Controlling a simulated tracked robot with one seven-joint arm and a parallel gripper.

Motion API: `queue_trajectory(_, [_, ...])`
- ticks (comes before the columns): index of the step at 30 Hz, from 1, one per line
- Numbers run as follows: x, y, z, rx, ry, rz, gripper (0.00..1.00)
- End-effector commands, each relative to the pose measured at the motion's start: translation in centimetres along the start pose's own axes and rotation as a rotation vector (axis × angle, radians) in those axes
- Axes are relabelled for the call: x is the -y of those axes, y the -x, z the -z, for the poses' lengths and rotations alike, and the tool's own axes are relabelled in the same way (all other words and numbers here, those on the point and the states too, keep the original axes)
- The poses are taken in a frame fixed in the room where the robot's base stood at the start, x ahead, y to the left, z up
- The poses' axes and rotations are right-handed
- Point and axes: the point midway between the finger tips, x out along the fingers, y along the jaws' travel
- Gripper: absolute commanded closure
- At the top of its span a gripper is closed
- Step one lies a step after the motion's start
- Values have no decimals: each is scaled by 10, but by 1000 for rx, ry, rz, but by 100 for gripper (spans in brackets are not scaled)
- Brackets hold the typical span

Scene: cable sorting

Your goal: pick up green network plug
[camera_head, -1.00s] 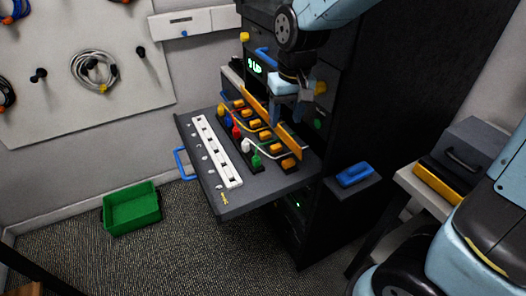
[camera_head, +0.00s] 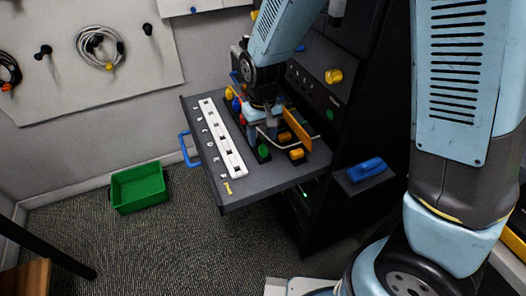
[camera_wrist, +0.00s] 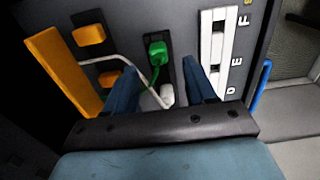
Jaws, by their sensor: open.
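The green network plug (camera_wrist: 157,50) stands in a dark holder strip in the wrist view, with a green lead looping down from it. In the head view the green plug (camera_head: 264,151) shows at the near end of the row on the pulled-out shelf. My gripper (camera_wrist: 160,80) is open. Its two blue fingers lie either side of the plug's strip, with the plug ahead of the fingertips. In the head view my gripper (camera_head: 264,133) is low over the row and hides several plugs.
A white slotted strip (camera_head: 222,138) lies along the shelf (camera_head: 250,196), left of the plugs. An orange bar (camera_head: 296,128) and orange blocks (camera_head: 297,153) stand on the right. A green bin (camera_head: 139,187) is on the floor.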

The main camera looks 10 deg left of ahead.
Motion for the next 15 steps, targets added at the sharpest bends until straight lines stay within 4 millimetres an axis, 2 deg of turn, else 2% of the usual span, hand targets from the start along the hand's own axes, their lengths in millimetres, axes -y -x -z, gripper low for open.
queue_trajectory(8, [-1, -16, 0, 0, -3, 0, 45])
queue_trajectory(15, [-3, -47, -1, 3, -2, -1, 45])
